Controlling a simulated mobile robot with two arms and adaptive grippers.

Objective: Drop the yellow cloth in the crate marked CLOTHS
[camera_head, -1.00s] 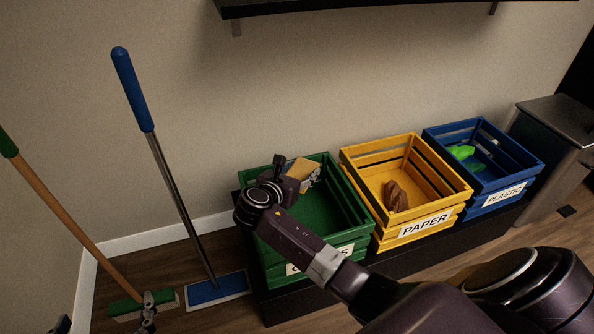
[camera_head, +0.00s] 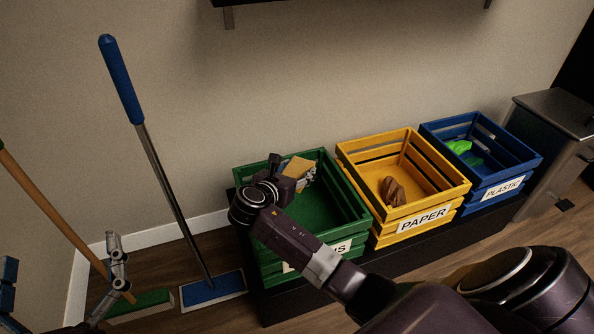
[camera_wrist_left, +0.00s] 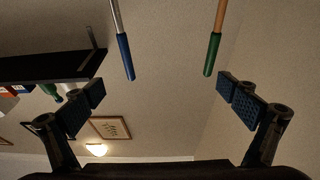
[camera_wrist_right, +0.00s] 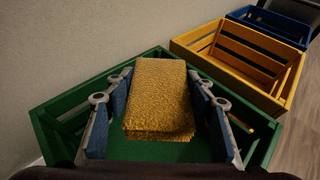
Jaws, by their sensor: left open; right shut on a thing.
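The yellow cloth (camera_head: 297,167) is a folded, rough-textured block. My right gripper (camera_head: 303,178) is shut on it, with a blue pad on each side. In the right wrist view the cloth (camera_wrist_right: 160,95) hangs over the inside of the green crate (camera_wrist_right: 60,112), with the green floor below it. The green crate (camera_head: 350,195) is the leftmost of the three; its front label (camera_head: 340,250) is mostly hidden by my right arm, so I cannot read it whole. My left gripper (camera_head: 62,282) is open and empty at the lower left; its spread fingers also show in the left wrist view (camera_wrist_left: 158,100).
The yellow PAPER crate (camera_head: 425,185) holds a brown crumpled thing. The blue PLASTIC crate (camera_head: 520,165) holds green things. A blue-handled mop (camera_head: 170,185) and a green-headed broom (camera_head: 45,210) stand left, near my left gripper. A dark shelf (camera_head: 350,3) hangs above.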

